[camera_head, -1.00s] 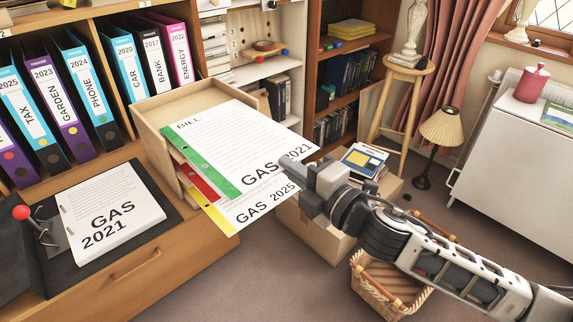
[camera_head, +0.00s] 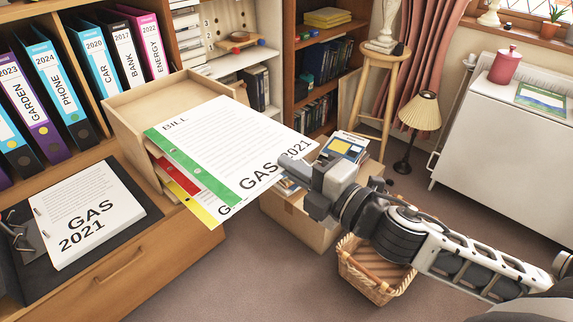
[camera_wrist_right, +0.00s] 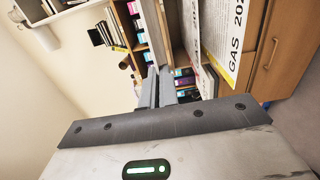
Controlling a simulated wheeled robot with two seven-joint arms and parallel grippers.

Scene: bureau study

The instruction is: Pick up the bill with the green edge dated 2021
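The green-edged bill (camera_head: 235,150) reads "BILL" and "GAS 2021" and sticks out of the wooden tray unit (camera_head: 125,125). My right gripper (camera_head: 308,188) is shut on its right corner. In the right wrist view the fingers (camera_wrist_right: 159,88) are close together, with a thin pale sheet, seen edge-on, between them. A red-edged sheet (camera_head: 180,178) and a yellow-edged sheet (camera_head: 205,212) lie below the bill and are mostly hidden by it; the yellow-edged one also shows in the right wrist view (camera_wrist_right: 222,40).
An open binder with a "GAS 2021" paper stack (camera_head: 85,215) lies on the desk at the left. Labelled binders (camera_head: 95,65) stand behind. A cardboard box (camera_head: 300,222), a wicker basket (camera_head: 375,275) and a stool (camera_head: 378,90) are at the right. Front floor is clear.

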